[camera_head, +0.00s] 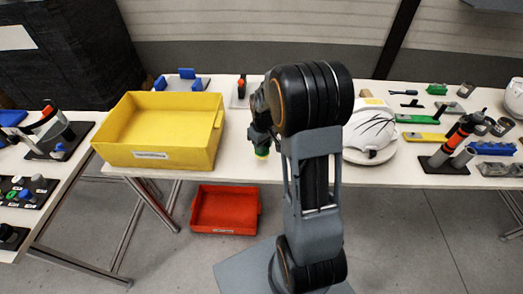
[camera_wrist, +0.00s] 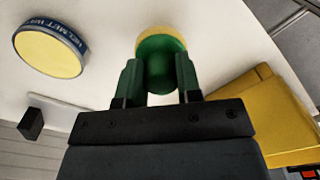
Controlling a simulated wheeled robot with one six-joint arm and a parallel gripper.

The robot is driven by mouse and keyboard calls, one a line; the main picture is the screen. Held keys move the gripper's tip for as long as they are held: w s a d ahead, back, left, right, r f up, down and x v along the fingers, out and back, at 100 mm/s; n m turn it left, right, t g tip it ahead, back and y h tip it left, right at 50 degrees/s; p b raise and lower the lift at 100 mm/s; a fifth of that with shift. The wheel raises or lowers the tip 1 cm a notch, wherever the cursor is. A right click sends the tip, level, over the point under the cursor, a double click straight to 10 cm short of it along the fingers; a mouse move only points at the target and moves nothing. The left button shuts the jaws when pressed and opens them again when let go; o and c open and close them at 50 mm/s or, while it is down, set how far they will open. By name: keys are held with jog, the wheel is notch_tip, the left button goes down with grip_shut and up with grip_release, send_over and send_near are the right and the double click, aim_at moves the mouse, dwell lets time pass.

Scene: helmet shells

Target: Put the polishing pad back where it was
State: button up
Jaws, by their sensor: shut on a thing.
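The polishing pad, with a round green grip and a yellow face, shows in the wrist view (camera_wrist: 158,62) between the green fingers of my gripper (camera_wrist: 155,78). My gripper is shut on the green grip. In the head view the pad (camera_head: 262,153) hangs under my gripper (camera_head: 261,143), near the front edge of the white table, right of the yellow bin. The face appears above the tabletop; whether it touches cannot be told. A round tin (camera_wrist: 48,48) with a yellow top and a dark "HELMET W..." label stands apart from the pad in the wrist view.
The yellow bin (camera_head: 150,158) stands left of my gripper; it also shows in the wrist view (camera_wrist: 262,115). A white helmet shell (camera_head: 370,130) is right of my arm. A red bin (camera_head: 226,212) is on the floor below. Several tools lie at the right.

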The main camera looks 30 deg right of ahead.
jog(key=shift+w+f, duration=0.25)
jog(key=shift+f, duration=1.6)
jog(key=shift+f, duration=0.1)
jog(key=shift+f, duration=0.15)
jog(key=o, duration=0.9)
jog(key=shift+c, duration=0.2)
